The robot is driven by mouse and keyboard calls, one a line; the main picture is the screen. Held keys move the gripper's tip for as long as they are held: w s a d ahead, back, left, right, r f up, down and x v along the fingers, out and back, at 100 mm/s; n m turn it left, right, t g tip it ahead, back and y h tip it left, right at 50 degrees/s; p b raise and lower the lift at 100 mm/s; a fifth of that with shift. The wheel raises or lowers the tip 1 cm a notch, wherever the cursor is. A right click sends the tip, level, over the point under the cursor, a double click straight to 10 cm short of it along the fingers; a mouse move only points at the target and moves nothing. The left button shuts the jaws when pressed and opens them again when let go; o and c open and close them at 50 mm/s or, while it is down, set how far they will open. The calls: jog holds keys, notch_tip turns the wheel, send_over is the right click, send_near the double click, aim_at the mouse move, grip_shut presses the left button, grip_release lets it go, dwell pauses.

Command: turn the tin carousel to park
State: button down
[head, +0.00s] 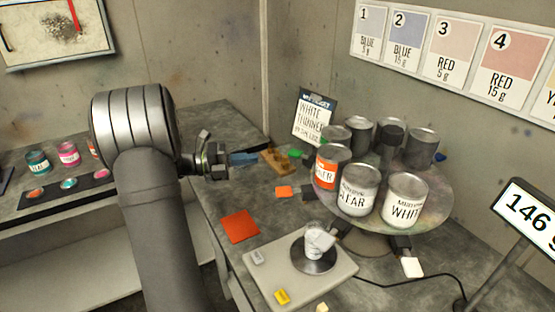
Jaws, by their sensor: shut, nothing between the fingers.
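The tin carousel (440,215) is a round, paint-stained turntable on a grey base at the right of the bench. Several tins stand around its rim: an orange-labelled tin (327,172), a tin reading "LAR" (358,194), a tin reading "WHIT" (404,203), and grey tins behind. A dark post (391,143) rises among them. Coloured tags lie around it: orange (284,192), white (412,267), green (295,153) and blue (441,157). I cannot read a park mark. My gripper (245,158) is shut and empty, left of the carousel and apart from it.
A pale scale (335,285) with a small cup (318,240) stands in front of the carousel. A display reading "146" (530,220) stands at right, its cable crossing the bench. A thinner sign (313,118) stands behind. A wooden block (276,162) lies near my gripper.

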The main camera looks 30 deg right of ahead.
jog(key=a+f+n+t, duration=0.1)
jog(key=a+f+n, duration=0.2)
jog(key=a, duration=0.1)
jog(key=d, duration=1.3)
jog(key=shift+s+r, duration=0.2)
jog(key=shift+s, duration=0.25)
